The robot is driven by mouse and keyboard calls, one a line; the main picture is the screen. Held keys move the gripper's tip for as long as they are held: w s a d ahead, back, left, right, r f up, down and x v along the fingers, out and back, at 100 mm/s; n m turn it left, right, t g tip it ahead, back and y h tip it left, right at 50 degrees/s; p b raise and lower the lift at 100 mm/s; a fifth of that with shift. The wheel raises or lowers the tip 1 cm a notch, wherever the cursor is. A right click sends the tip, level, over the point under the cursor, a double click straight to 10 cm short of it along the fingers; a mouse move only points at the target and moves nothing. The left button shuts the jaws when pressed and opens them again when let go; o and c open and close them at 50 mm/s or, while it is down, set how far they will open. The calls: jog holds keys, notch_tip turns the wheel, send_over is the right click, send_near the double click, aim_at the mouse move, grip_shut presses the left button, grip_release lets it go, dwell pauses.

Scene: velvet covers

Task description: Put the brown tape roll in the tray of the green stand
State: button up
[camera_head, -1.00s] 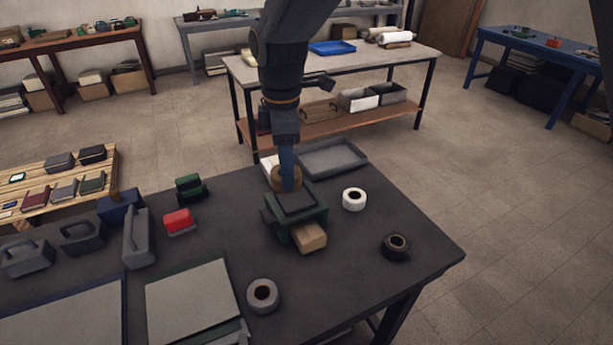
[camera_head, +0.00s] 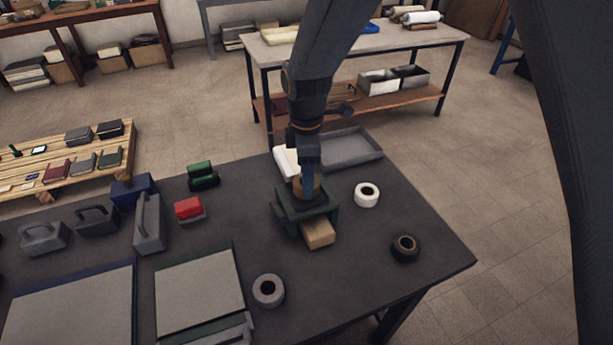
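The green stand (camera_head: 327,214) is on the dark table, with its tray at the top. My gripper (camera_head: 307,192) points down over this tray. My finger and arm hide part of the roll and the back of the tray.
A tan block (camera_head: 319,234) juts from under the stand's front. A white roll (camera_head: 367,195), a black roll (camera_head: 405,248) and a grey roll (camera_head: 268,291) lie around. A grey tray (camera_head: 352,150) and a white object (camera_head: 286,161) are behind. A red block (camera_head: 188,208) is left.

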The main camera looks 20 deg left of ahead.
jog(key=shift+f, duration=0.45)
jog(key=shift+f, duration=0.1)
jog(key=o, duration=1.1)
jog(key=shift+c, duration=0.2)
notch_tip(320, 180, up, 12)
jog(key=b, duration=0.3)
jog(key=shift+b, duration=0.4)
